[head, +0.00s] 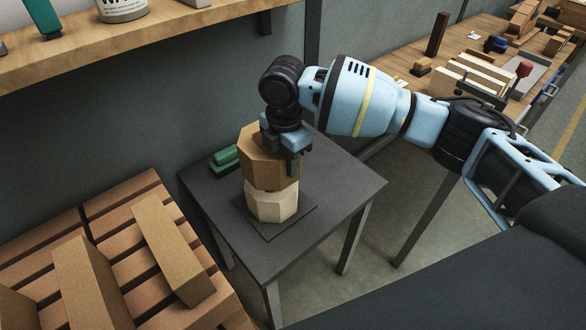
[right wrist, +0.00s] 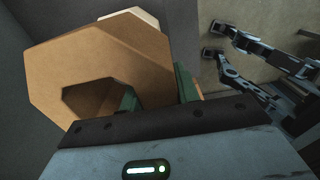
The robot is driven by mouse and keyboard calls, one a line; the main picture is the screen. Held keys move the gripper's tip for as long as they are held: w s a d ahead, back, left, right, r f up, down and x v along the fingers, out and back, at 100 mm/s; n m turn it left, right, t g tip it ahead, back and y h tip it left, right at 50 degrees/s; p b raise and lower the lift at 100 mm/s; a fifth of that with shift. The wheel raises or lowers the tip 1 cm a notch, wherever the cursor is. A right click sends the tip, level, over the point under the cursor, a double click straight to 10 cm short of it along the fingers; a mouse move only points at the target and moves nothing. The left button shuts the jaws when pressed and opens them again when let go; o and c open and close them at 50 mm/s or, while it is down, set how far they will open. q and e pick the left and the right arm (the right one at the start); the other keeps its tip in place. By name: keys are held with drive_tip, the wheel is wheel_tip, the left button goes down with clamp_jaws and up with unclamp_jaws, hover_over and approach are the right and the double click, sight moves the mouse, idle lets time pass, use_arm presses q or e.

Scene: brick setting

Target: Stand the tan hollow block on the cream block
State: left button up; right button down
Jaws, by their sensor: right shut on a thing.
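The tan hollow block (head: 262,165) is eight-sided and upright, directly above the cream block (head: 272,206) in the head view. Whether the two touch or a thin gap is left, I cannot tell. The cream block stands on a thin dark square plate (head: 268,234) on the small grey table. My right gripper (head: 288,158) comes from above and is shut on the tan block's wall. In the right wrist view the green fingers (right wrist: 157,90) grip that wall, one inside the hole of the tan block (right wrist: 60,65). A corner of the cream block (right wrist: 138,17) shows behind it. My left gripper is not in view.
Green pieces (head: 225,158) lie on the grey table (head: 345,190) behind the stack. A wooden pallet with long tan blocks (head: 172,255) is at left. A wooden shelf (head: 150,45) crosses the upper left, and a cluttered workbench (head: 430,85) stands at right.

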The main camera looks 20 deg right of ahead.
drive_tip(key=shift+w+a+r, duration=0.15)
drive_tip(key=shift+w+r, duration=0.05)
drive_tip(key=shift+w, duration=0.35)
drive_tip(key=shift+w, duration=0.1)
drive_tip(key=shift+w, duration=0.2)
drive_tip(key=shift+f, duration=1.8)
drive_tip(key=shift+f, duration=0.6)
drive_tip(key=c, duration=1)
unclamp_jaws()
drive_tip(key=shift+s+f, duration=0.1)
drive_tip(key=shift+f, duration=0.05)
drive_tip(key=shift+c, duration=0.2)
